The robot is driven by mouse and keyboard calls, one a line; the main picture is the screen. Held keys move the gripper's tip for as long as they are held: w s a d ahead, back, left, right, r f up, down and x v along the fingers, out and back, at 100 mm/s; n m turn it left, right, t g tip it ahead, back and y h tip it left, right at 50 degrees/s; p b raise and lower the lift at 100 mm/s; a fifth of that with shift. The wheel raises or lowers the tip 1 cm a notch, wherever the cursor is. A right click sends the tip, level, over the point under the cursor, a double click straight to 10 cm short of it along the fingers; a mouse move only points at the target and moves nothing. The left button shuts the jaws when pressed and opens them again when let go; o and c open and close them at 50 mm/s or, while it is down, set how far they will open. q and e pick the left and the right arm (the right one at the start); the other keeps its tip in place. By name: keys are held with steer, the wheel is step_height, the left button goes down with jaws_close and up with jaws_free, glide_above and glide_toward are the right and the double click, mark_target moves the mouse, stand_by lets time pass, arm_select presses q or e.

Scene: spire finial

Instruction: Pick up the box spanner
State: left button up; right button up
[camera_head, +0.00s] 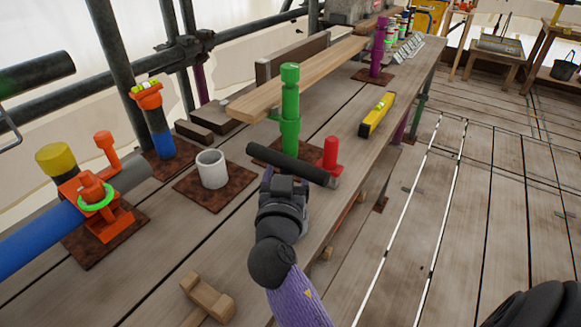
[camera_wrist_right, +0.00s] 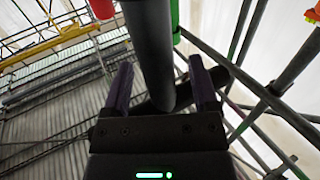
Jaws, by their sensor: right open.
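The box spanner looks to be the dark tube (camera_head: 292,164) lying slantwise on the plank bench, between a green post and a short red peg. My right gripper (camera_head: 286,182) is at the tube's near side, reaching in from the bottom of the head view. In the right wrist view the dark tube (camera_wrist_right: 152,45) runs between the two fingers of my open right gripper (camera_wrist_right: 162,80), with a gap visible on each side. Whether either finger touches it cannot be told. My left gripper is not in view.
The green post (camera_head: 290,110) stands just behind the tube, and the red peg (camera_head: 331,155) stands beside its right end. A white cup (camera_head: 212,169) is to the left. A yellow level (camera_head: 377,115) lies to the right. A wooden piece (camera_head: 208,298) is at the front.

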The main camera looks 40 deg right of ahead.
steer(key=shift+w, duration=0.1)
steer(key=shift+a+r, duration=0.1)
jaws_close()
stand_by(1.3)
